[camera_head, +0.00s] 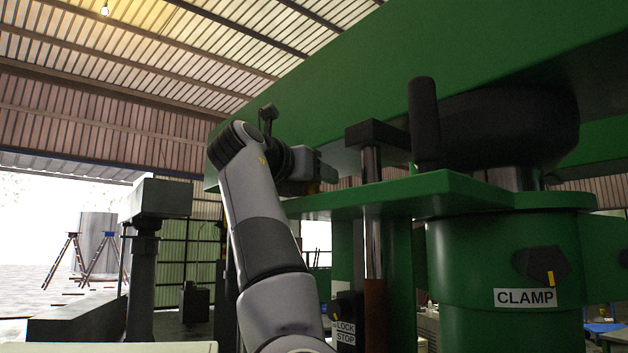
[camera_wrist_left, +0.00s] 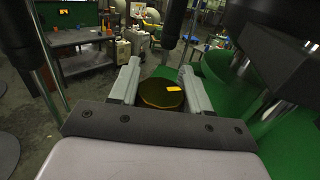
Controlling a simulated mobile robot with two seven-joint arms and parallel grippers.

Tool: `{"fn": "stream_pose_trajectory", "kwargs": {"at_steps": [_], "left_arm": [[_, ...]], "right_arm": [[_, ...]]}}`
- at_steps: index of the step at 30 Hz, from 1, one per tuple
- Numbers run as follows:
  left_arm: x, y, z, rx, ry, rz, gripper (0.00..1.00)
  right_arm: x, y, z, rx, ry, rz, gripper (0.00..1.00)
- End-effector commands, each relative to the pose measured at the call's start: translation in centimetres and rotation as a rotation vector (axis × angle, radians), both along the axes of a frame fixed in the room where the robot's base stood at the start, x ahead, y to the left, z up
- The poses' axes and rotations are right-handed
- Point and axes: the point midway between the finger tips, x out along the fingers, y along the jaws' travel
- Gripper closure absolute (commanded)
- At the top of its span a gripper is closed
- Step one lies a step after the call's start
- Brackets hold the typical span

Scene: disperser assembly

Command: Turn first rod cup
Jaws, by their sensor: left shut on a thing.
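My left gripper (camera_head: 318,172) reaches in under the green beam, beside the dark block on top of a metal rod. In the left wrist view its two grey fingers (camera_wrist_left: 159,72) stand on either side of a dark round cup (camera_wrist_left: 157,97) with a yellow mark on its face. The fingers are shut on this cup. In the head view the cup is mostly hidden by the gripper. My right gripper is in neither view.
A green machine beam (camera_head: 330,100) runs overhead. A metal rod (camera_head: 372,237) and a black upright handle (camera_head: 424,122) stand right of my gripper. A green column carries a CLAMP label (camera_head: 525,297). A workbench (camera_wrist_left: 80,40) stands in the background.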

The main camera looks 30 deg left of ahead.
Motion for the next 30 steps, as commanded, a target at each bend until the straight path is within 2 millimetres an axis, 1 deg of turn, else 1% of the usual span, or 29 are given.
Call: {"fn": "stream_pose_trajectory", "kwargs": {"at_steps": [3,8,18,24,30], "left_arm": [[-0.1,-0.1,0.1,-0.004,-0.004,-0.101,0.83],[-0.2,-0.4,0.2,-0.004,-0.006,-0.255,0.83],[-0.4,-0.9,0.4,-0.002,-0.006,-0.571,0.83],[-0.5,-1.1,0.3,0.0,-0.005,-0.683,0.83],[-0.6,-1.2,0.2,0.001,-0.004,-0.756,0.83]], "right_arm": [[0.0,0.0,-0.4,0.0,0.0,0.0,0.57],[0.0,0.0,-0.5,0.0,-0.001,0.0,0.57],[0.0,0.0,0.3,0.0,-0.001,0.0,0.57],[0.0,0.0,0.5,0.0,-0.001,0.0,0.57],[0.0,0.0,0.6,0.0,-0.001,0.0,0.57]]}}
